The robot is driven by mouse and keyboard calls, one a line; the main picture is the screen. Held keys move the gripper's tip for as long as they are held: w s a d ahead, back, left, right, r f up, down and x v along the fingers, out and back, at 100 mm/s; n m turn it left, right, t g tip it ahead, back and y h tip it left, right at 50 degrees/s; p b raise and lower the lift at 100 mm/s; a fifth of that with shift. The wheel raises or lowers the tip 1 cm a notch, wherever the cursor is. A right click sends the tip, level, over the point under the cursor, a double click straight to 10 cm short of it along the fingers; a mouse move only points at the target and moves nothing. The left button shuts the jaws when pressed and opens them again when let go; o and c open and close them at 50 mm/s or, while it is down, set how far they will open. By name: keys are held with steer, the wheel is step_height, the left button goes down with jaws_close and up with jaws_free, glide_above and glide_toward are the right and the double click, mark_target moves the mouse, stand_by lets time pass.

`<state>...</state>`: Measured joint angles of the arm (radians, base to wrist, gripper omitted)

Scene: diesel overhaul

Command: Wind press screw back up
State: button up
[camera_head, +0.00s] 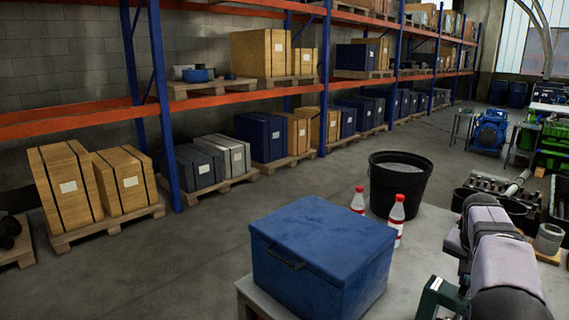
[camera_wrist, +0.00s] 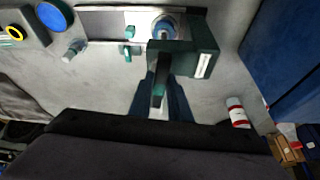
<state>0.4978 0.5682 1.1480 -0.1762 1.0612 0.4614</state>
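The press shows from above in the wrist view as a dark green block (camera_wrist: 198,62) with a white label strip, on a pale and dark base. A round blue-grey metal part (camera_wrist: 165,27), perhaps the screw, stands behind the block. A dark green bar (camera_wrist: 159,88) extends from the block toward my gripper. My gripper (camera_wrist: 164,82) has its two dark fingers apart, with the bar between them. I cannot tell whether they touch it. In the head view my arm covers most of the press; only a green part (camera_head: 437,298) shows at the bottom edge.
A blue box (camera_head: 315,250) stands on the grey table left of my arm. Red-and-white bottles (camera_head: 397,215) and a black bucket (camera_head: 400,185) are behind it. A small bottle (camera_wrist: 237,112) is right of my gripper in the wrist view.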

jaws_close()
steer(key=n, duration=0.1)
steer(key=n+p, duration=0.1)
steer(key=shift+s+d+r+n+t+y, duration=0.15)
steer(key=shift+r+n+t+y, duration=0.05)
steer(key=shift+n+t+y, duration=0.2)
steer(key=shift+n+y+p, duration=0.3)
steer(key=shift+n, duration=0.6)
